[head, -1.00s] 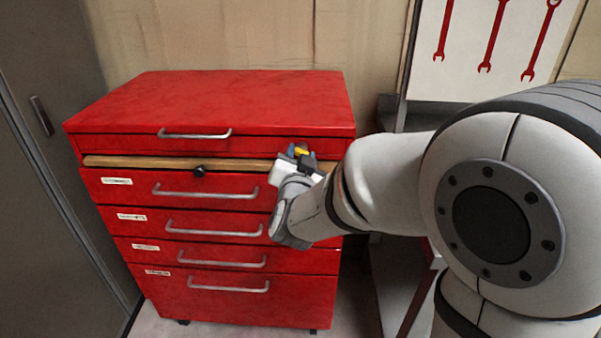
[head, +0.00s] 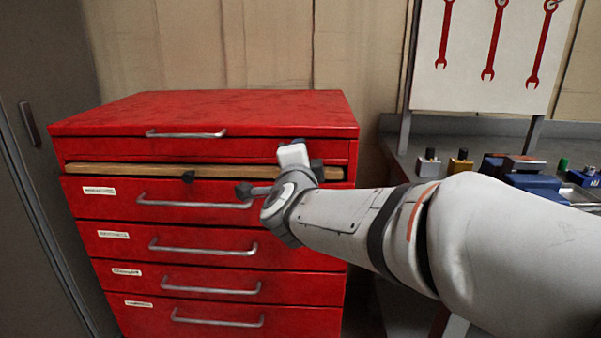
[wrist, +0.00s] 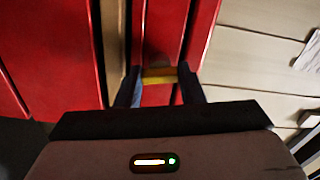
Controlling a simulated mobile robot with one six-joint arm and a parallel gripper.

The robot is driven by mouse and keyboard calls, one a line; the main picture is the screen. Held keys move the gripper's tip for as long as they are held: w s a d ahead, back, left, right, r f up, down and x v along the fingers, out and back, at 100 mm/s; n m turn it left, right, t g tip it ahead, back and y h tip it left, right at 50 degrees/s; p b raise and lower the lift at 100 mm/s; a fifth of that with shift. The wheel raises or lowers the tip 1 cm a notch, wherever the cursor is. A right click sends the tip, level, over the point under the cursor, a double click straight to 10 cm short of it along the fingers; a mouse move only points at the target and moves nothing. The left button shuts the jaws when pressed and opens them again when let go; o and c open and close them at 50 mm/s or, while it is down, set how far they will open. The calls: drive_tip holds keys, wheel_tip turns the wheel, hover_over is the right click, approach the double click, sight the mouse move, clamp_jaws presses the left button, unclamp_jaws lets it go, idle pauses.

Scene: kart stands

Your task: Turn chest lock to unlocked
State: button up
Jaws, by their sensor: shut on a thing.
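The red chest (head: 205,112) stands ahead, its drawers shut. My gripper (wrist: 157,82) is at the right of the chest's upper front. In the wrist view, its two dark fingers are shut on a small yellow piece (wrist: 159,74), too little seen to name surely. The red front (wrist: 164,35) lies just beyond it; contact cannot be told. In the head view, my wrist hides the held piece and any lock behind it.
A bench (head: 395,150) on the right holds a grey padlock-like item (head: 428,165), a yellow one (head: 460,164) and a blue thing (head: 535,183). A wrench board (head: 480,95) stands behind. A grey cabinet (head: 40,200) is close on the left.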

drive_tip(key=shift+f+m+b, duration=0.1)
drive_tip(key=shift+m+b, duration=0.8)
drive_tip(key=shift+m, duration=0.3)
drive_tip(key=o, duration=1)
drive_tip(key=s+p, duration=0.1)
drive_tip(key=s, duration=0.6)
drive_tip(key=shift+s+a+p, duration=0.15)
drive_tip(key=shift+s+p, duration=0.25)
